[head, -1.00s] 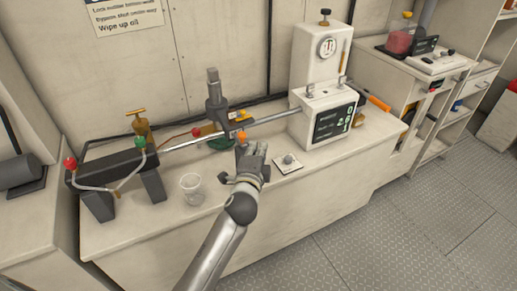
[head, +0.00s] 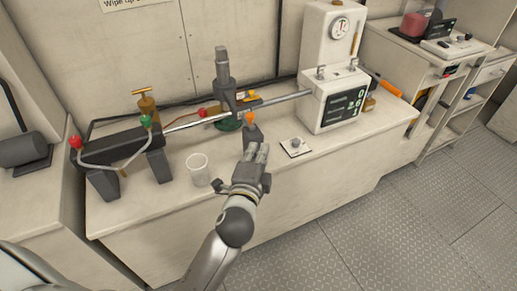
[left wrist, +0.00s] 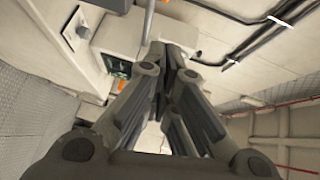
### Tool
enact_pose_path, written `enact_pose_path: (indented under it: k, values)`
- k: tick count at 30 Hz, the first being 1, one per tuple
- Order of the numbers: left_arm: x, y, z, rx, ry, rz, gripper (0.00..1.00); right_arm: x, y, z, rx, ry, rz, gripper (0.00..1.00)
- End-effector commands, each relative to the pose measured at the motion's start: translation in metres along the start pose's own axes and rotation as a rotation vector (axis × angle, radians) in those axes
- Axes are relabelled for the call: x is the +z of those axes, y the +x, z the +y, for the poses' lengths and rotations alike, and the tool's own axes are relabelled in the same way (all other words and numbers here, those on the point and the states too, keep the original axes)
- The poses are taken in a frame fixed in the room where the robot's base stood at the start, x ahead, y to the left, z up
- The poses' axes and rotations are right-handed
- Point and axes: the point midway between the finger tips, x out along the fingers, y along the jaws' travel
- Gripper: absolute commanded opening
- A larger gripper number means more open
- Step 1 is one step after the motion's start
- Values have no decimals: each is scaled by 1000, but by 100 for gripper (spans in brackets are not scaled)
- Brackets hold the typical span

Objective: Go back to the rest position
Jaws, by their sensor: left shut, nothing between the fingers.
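My left gripper (head: 256,153) is in front of the bench's front edge in the head view, with its fingers pointing toward the bench. Its fingers are together and hold nothing. In the left wrist view the gripper (left wrist: 170,55) shows its closed fingers up close. Just beyond the fingertips in the head view stands a small dark piece with an orange top (head: 251,125); I cannot tell whether they touch. My right gripper is not in view.
The bench (head: 270,195) carries a clear cup (head: 198,170), a small white switch plate (head: 296,147), a steel rod on a dark stand (head: 125,147), and a white machine with a display (head: 335,95). Open grey floor (head: 400,225) lies at the right.

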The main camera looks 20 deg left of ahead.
Motion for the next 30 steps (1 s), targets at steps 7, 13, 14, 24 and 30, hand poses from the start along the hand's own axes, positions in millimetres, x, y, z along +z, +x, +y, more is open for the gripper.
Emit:
enact_pose_path:
  k: [7, 13, 14, 24, 30]
  values:
    - [0, 0, 0, 0, -1, 0, 0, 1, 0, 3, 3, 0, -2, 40]
    - [-2, 5, 33, 61, -25, 12, 0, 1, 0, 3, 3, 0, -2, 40]
    - [-2, 7, 47, 87, -36, 16, 0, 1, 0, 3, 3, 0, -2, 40]
    - [18, -24, 291, 544, -307, -25, 0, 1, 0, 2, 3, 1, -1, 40]
    - [55, -96, 423, 798, -499, -171, 0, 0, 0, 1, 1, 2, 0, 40]
